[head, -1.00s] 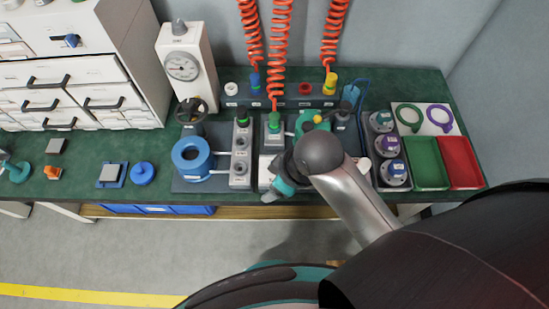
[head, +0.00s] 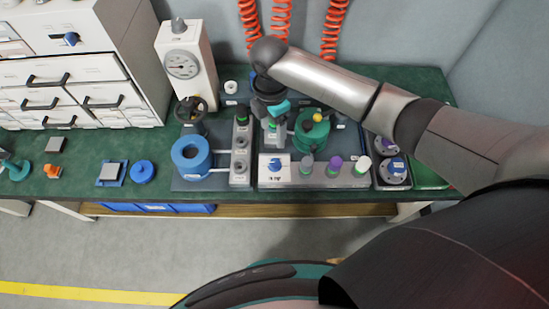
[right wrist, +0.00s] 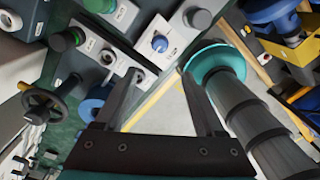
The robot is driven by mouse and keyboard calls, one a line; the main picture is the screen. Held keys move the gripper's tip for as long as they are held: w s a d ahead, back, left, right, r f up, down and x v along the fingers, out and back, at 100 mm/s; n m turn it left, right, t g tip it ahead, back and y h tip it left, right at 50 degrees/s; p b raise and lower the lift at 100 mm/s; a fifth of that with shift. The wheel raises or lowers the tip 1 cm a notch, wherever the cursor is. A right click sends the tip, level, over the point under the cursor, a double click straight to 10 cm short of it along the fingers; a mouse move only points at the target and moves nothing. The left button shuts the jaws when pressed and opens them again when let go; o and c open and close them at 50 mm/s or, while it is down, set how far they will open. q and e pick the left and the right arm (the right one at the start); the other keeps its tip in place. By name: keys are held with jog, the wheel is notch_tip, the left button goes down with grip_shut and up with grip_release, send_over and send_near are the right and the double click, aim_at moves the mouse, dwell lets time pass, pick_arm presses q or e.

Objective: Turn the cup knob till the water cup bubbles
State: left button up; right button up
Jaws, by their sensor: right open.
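A white panel with a blue knob (head: 277,164) stands at the bench's front middle. The knob also shows in the right wrist view (right wrist: 160,43), beyond my fingers. A blue round cup-like vessel (head: 191,157) stands to its left; I cannot tell whether it is the water cup or whether anything bubbles. A green round vessel (head: 311,132) stands behind the panel. My left gripper is not in view.
A grey block with sockets (head: 240,158) stands between the blue vessel and the panel. A handwheel (head: 190,109) and gauge (head: 182,64) are behind the vessel. Orange coiled hoses (head: 331,30) hang behind.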

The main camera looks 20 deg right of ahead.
aim_at(275, 162)
jog(key=f+b, duration=0.1)
jog(key=f, duration=0.3)
jog(key=f+b, duration=0.2)
jog(key=f, duration=0.3)
jog(key=f+b, duration=0.2)
jog(key=f, duration=0.3)
jog(key=shift+s+d+f, duration=0.15)
jog(key=shift+s, duration=0.1)
jog(key=shift+f, duration=0.4)
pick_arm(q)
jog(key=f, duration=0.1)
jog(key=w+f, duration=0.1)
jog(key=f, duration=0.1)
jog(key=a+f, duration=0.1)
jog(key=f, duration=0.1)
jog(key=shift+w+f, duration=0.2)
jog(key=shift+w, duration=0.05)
pick_arm(e)
grip_shut()
